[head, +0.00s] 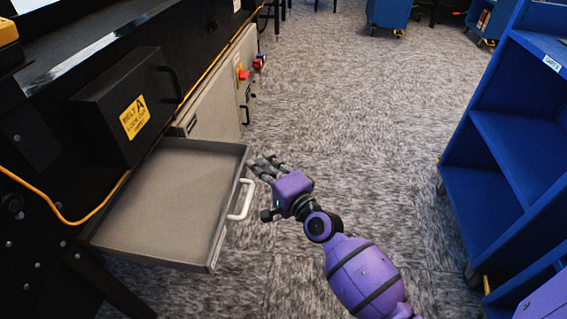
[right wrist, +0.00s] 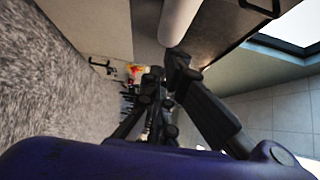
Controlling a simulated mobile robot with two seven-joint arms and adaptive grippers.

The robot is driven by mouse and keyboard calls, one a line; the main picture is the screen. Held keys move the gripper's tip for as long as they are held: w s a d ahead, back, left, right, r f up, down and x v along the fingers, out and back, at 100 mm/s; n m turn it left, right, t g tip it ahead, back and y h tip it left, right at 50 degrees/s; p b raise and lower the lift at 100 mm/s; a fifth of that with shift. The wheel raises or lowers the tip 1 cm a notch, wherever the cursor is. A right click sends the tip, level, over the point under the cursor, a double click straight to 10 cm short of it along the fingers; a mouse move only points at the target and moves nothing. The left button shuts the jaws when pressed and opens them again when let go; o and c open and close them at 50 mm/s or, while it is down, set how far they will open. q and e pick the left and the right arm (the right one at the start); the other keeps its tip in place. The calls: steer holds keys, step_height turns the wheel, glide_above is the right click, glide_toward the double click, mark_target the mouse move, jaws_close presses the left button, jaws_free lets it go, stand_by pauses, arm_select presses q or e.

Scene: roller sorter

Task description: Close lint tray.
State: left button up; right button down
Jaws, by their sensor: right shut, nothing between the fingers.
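The lint tray (head: 165,205) is a shallow grey drawer pulled out from under the black machine at the left of the head view. Its white bar handle (head: 241,199) is on its right-hand front face. My right gripper (head: 258,165) is shut and empty, just beyond the far end of the handle, close to the tray's front corner. In the right wrist view the shut fingers (right wrist: 163,72) show near the end of the white handle (right wrist: 178,20); I cannot tell whether they touch. My left gripper is not in view.
A black box with a yellow warning label (head: 134,117) sits above the tray. A grey cabinet (head: 215,90) with a red switch stands beyond it. An orange cable (head: 75,222) hangs at the left. Blue shelving (head: 515,130) stands right. Carpet (head: 350,120) between is clear.

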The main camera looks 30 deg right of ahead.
mark_target(178, 164)
steer(key=w+a, duration=0.1)
steer(key=a, duration=0.1)
steer(key=w+a, duration=0.2)
steer(key=a, duration=0.1)
steer(key=w+a+p, duration=0.1)
steer(key=w+a, duration=0.1)
steer(key=a, duration=0.1)
steer(key=shift+w+r, duration=0.1)
steer(key=shift+r, duration=0.1)
steer(key=w+a, duration=0.2)
steer(key=a, duration=0.2)
steer(key=w+a+b, duration=0.1)
steer(key=w+a, duration=0.5)
steer(key=a, duration=0.1)
steer(key=shift+a+f, duration=0.1)
steer(key=shift+a, duration=0.2)
steer(key=shift+w+a+b, duration=0.3)
steer(key=shift+w+a, duration=0.05)
steer(key=shift+a, duration=0.2)
